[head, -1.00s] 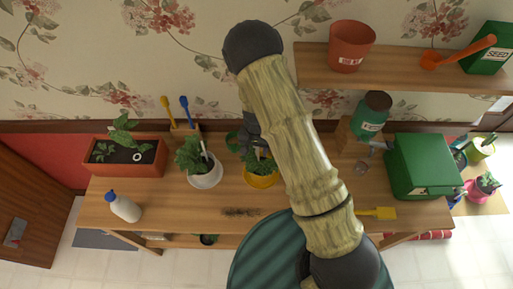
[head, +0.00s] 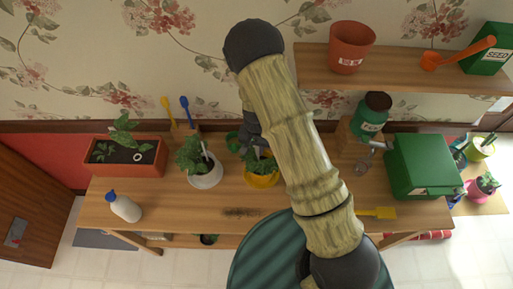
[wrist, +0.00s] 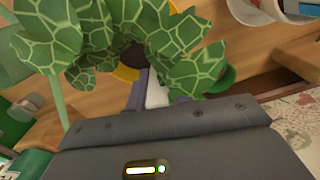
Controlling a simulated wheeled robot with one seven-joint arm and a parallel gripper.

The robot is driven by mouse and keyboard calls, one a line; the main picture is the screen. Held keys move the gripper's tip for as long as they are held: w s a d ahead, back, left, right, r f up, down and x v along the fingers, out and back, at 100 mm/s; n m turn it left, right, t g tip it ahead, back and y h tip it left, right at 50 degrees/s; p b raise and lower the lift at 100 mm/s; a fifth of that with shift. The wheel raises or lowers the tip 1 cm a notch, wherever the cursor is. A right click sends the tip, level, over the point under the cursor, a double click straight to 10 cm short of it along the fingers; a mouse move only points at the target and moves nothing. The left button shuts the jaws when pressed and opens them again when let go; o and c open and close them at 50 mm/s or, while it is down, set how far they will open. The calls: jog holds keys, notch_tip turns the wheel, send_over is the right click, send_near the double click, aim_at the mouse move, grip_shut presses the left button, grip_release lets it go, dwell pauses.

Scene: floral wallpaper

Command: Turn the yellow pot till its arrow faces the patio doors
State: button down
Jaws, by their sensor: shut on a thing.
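The yellow pot (head: 262,181) with a leafy plant stands on the wooden bench, right of the white pot. My gripper (head: 254,150) reaches down at the pot's back side, partly hidden by my arm. In the wrist view, green patterned leaves cover most of the yellow pot (wrist: 125,73), and only bits of its rim and dark soil show. My gripper (wrist: 158,92) is shut there, with a white tag-like strip (wrist: 155,90) between its fingers at the rim. I see no arrow on the pot, and no patio doors can be made out.
The white pot (head: 205,178) with a plant stands close on the left. A long planter (head: 125,170) and a white bottle (head: 125,208) are farther left. A green box (head: 422,166), a green jar (head: 371,114) and a yellow trowel (head: 378,212) are to the right. A shelf (head: 395,72) hangs above.

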jog(key=shift+w+d+f+m, duration=0.15)
jog(key=shift+d+m, duration=0.1)
jog(key=shift+m, duration=0.65)
jog(key=shift+d+m+p, duration=0.25)
jog(key=shift+m+p, duration=0.15)
jog(key=shift+m, duration=0.4)
jog(key=shift+w+d+m, duration=0.1)
jog(key=shift+d+m, duration=0.2)
jog(key=shift+m, duration=0.5)
jog(key=shift+d+m+p, duration=0.25)
jog(key=shift+m+p, duration=0.15)
jog(key=shift+m, duration=0.5)
